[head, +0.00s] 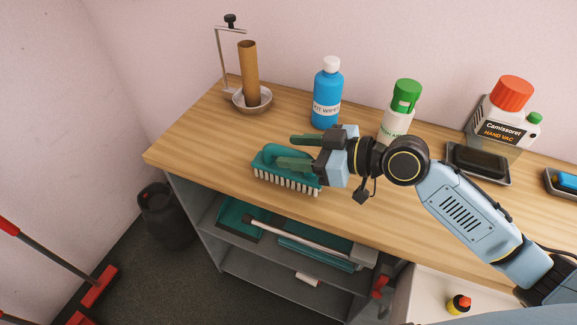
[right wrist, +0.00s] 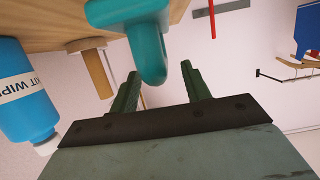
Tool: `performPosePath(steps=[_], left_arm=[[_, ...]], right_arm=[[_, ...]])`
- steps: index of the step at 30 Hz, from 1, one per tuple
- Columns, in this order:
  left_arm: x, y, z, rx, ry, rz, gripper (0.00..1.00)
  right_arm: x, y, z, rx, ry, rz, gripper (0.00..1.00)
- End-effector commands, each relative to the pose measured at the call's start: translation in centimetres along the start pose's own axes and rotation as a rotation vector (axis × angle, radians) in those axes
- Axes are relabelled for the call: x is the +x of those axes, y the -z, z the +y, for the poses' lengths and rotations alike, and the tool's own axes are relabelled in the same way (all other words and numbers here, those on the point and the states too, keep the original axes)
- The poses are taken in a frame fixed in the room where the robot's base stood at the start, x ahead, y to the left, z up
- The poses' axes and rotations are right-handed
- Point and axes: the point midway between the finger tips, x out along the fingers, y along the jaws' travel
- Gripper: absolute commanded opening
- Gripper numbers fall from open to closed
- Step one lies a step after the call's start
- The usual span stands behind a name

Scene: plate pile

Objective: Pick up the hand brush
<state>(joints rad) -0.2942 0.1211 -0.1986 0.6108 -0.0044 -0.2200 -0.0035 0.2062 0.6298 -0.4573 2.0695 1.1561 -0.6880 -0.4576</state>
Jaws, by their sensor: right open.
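The hand brush (head: 286,184) is teal with pale bristles facing down, and it rests on the wooden worktop near its front edge. My right gripper (head: 285,151) is open at the brush, its green fingers over the teal body and hiding part of it. In the right wrist view the rounded teal end of the brush (right wrist: 151,50) shows large at the gap between my open fingertips (right wrist: 159,70). I cannot tell whether the fingers touch it. My left gripper is not in view.
Behind the brush stand a blue bottle (head: 327,85), a green-capped can (head: 399,110) and a cardboard tube (head: 249,72) on a holder. A red-capped jug (head: 503,112) and a black tray (head: 478,165) are to the right. The worktop (head: 195,135) is clear left of the brush.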

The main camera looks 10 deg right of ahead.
Motion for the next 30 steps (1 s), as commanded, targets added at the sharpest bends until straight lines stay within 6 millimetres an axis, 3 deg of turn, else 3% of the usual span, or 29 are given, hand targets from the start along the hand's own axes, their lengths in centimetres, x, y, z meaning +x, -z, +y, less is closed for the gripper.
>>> performPosePath(steps=[5, 13, 24, 30], left_arm=[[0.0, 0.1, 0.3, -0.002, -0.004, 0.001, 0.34], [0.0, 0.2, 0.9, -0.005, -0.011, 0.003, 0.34], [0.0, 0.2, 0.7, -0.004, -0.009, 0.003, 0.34], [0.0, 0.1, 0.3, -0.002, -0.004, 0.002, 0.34]], right_arm=[[1.8, 0.0, 0.0, 0.001, 0.000, 0.001, 0.47], [2.1, -0.1, 0.0, 0.000, -0.001, -0.001, 0.47], [2.0, 0.0, 0.0, 0.000, -0.001, -0.001, 0.00], [2.0, 0.0, 0.0, 0.000, -0.001, 0.001, 0.00]])
